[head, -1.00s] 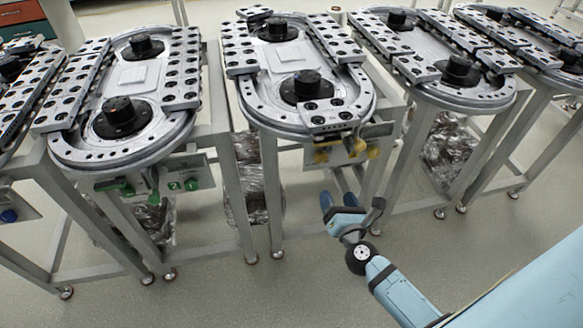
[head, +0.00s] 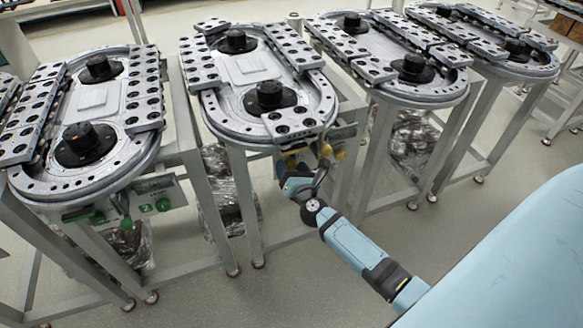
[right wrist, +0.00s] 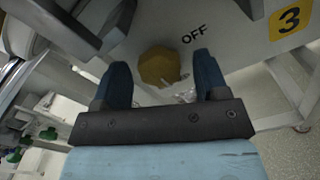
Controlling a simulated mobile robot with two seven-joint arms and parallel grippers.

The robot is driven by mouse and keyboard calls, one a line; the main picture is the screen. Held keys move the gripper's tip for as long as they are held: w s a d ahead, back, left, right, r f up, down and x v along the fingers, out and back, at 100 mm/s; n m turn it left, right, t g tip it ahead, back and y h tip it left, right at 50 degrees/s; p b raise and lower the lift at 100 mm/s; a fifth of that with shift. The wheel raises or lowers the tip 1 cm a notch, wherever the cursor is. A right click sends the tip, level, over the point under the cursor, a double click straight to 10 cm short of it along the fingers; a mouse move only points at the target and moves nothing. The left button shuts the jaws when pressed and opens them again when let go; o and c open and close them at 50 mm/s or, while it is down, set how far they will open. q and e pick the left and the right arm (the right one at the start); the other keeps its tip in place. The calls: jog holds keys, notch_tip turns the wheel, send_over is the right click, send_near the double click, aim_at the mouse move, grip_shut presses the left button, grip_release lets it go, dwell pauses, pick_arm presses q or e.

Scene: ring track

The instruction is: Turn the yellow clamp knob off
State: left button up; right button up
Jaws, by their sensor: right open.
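The yellow clamp knob (right wrist: 161,67) shows in the right wrist view on a grey panel, left of the printed word OFF and a yellow label with a 3. My right gripper (right wrist: 164,80) is open, with one blue finger on each side of the knob and no clear contact. In the head view my right gripper (head: 300,178) is at the front panel of the middle ring track (head: 232,125). It partly hides the yellow knobs, and one yellow knob (head: 340,154) shows to its right. My left gripper is not in view.
A neighbouring ring track (head: 25,185) with green knobs (head: 125,224) stands to the left. Another ring track (head: 440,97) stands to the right. Metal legs and wrapped bundles (head: 228,190) are below the tracks. The floor in front is clear.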

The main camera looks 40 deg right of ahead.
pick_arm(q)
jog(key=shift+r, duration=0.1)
pick_arm(e)
jog(key=shift+c, duration=0.2)
jog(key=c, duration=0.9)
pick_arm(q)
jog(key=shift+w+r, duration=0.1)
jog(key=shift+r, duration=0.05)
